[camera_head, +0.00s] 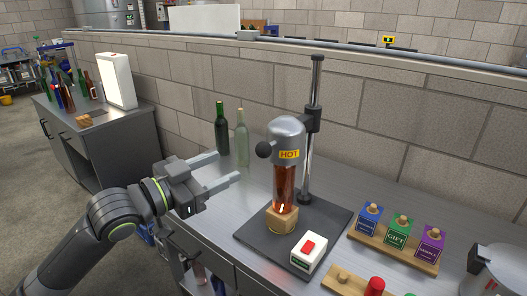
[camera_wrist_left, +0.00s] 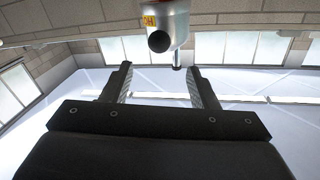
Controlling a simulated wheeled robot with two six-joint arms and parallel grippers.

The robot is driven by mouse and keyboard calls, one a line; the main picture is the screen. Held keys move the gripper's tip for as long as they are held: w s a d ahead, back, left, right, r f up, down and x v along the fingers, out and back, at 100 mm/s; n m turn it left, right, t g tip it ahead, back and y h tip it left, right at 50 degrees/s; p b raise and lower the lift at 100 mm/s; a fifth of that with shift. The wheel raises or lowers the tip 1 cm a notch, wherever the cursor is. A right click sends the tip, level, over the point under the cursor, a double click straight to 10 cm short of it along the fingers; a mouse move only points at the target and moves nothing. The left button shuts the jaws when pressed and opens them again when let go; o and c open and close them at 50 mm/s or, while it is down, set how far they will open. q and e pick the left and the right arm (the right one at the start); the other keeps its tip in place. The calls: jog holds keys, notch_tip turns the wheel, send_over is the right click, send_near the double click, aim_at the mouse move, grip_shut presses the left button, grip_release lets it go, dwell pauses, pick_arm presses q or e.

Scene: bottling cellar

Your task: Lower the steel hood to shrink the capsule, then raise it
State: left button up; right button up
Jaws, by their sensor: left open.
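The steel hood (camera_head: 287,131) with its yellow HOT label sits on the post (camera_head: 312,130) above an amber bottle (camera_head: 284,190). The bottle stands upright in a wooden block (camera_head: 282,219) on the dark base plate (camera_head: 252,238). The hood hides the bottle's top, so I cannot see the capsule. A black ball knob (camera_head: 264,149) sticks out of the hood's left side. My left gripper (camera_head: 222,169) is open and empty, left of the hood and below the knob. In the left wrist view the hood (camera_wrist_left: 171,18) and knob (camera_wrist_left: 159,41) show beyond the open fingers (camera_wrist_left: 158,82). My right gripper is out of view.
A white box with a red switch (camera_head: 309,251) stands at the base's front. Green and clear bottles (camera_head: 242,138) stand behind my gripper. A rack (camera_head: 395,248) with blue, green and purple stamps and a steel pot (camera_head: 500,268) are at the right.

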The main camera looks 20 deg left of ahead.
aim_at(257, 153)
pick_arm(q)
jog(key=p+x, duration=0.1)
jog(key=x, duration=1.1)
jog(key=shift+d, duration=0.1)
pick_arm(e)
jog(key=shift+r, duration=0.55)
